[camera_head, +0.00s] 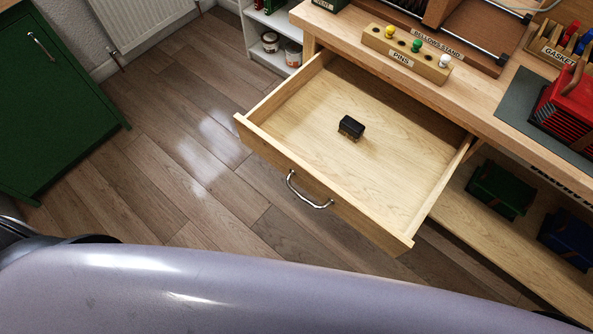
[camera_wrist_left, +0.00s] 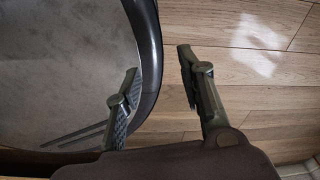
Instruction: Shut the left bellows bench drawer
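The bench drawer (camera_head: 400,185) is pulled far out from under the worktop in the head view. Its wooden front carries a curved metal handle (camera_head: 309,190). A small black block (camera_head: 351,127) lies inside on the drawer floor. My left gripper (camera_wrist_left: 158,68) shows in the left wrist view with its two fingers apart and nothing between them. It is over the floor, beside my own base, and away from the drawer. Neither gripper shows in the head view. My right gripper is not seen.
The bench worktop (camera_head: 480,95) holds a pin block (camera_head: 407,53), a bellows stand and a red bellows (camera_head: 565,110). A lower shelf (camera_head: 470,215) holds green and dark blue items. A green cabinet (camera_head: 50,110) stands at left. The wooden floor (camera_head: 180,150) before the drawer is clear.

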